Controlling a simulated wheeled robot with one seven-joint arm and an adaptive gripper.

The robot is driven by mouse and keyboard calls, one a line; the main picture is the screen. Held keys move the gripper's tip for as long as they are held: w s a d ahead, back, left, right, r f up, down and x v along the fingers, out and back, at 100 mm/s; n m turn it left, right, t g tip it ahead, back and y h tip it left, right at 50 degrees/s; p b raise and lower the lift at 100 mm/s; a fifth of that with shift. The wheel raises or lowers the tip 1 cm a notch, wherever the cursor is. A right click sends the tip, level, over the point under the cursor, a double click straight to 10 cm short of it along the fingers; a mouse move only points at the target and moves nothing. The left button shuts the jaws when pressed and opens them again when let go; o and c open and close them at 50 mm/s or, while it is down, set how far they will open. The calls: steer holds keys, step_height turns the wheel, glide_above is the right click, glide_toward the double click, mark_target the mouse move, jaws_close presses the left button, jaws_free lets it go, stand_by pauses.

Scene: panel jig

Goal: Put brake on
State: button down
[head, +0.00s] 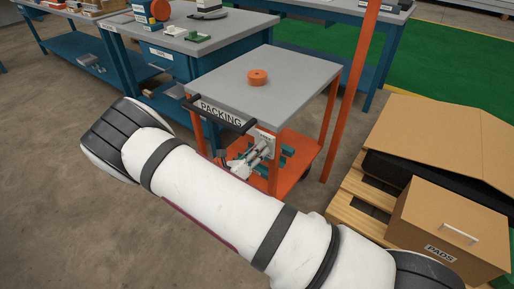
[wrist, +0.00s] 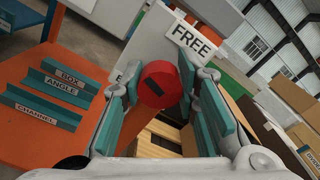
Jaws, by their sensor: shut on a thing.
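A round red knob (wrist: 158,84) with a dark slot sits on a pale panel, which shows at the cart's corner in the head view (head: 265,140). The panel carries a FREE label (wrist: 193,38) above and right of the knob in the wrist view. A second label left of the knob is mostly hidden by a finger. My gripper (wrist: 160,92) has its teal-padded fingers on both sides of the knob, shut on it. In the head view my gripper (head: 253,156) reaches the panel from the front left, and the knob is hidden there.
The PACKING cart (head: 290,75) has a grey top with an orange disc (head: 257,77), a dark handle and an orange lower shelf with teal labelled channels (wrist: 50,90). An orange post (head: 352,90) stands right. A PADS box (head: 450,230) and pallet are at right.

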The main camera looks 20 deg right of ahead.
steer(key=shift+f+n+p, duration=0.1)
steer(key=shift+n+p, duration=0.35)
steer(key=shift+n, duration=1.15)
steer(key=c, duration=2.4)
jaws_free()
steer(key=c, duration=1.2)
jaws_free()
steer(key=v, duration=1.2)
